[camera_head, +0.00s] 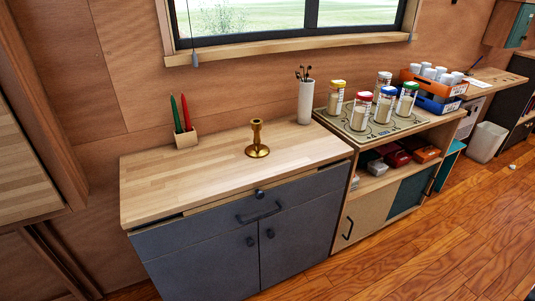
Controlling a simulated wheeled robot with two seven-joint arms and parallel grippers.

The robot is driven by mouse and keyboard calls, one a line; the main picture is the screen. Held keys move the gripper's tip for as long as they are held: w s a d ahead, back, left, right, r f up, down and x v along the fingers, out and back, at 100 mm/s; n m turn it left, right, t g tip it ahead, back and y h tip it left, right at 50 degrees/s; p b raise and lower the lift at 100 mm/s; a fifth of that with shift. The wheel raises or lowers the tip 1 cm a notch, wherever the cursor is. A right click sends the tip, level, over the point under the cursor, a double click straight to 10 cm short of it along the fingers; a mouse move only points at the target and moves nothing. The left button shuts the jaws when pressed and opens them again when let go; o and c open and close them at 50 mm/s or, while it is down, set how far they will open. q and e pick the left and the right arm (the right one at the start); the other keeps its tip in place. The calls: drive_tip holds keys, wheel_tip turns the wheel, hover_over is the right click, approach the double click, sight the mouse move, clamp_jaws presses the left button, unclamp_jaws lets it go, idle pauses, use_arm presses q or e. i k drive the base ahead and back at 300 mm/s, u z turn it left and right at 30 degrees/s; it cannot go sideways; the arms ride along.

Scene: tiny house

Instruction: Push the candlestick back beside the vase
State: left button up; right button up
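A brass candlestick (257,139) stands upright on the light wooden countertop (180,180), near its middle. A white cylindrical vase (305,102) with dark stems in it stands at the countertop's back right corner. The candlestick is to the left of the vase and nearer the front, with bare wood between them. Neither of my grippers shows in the head view.
A small holder (187,139) with a red and a green candle stands at the back left. Jars with coloured lids (361,112) stand on the patterned top to the right. A window sill (290,45) runs above. The counter's front and left are clear.

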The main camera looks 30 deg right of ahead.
sight(256, 149)
drive_tip(key=z, duration=0.25)
drive_tip(key=i, duration=0.9)
drive_tip(key=u, duration=1.65)
drive_tip(key=k, duration=0.3)
drive_tip(key=z, duration=0.15)
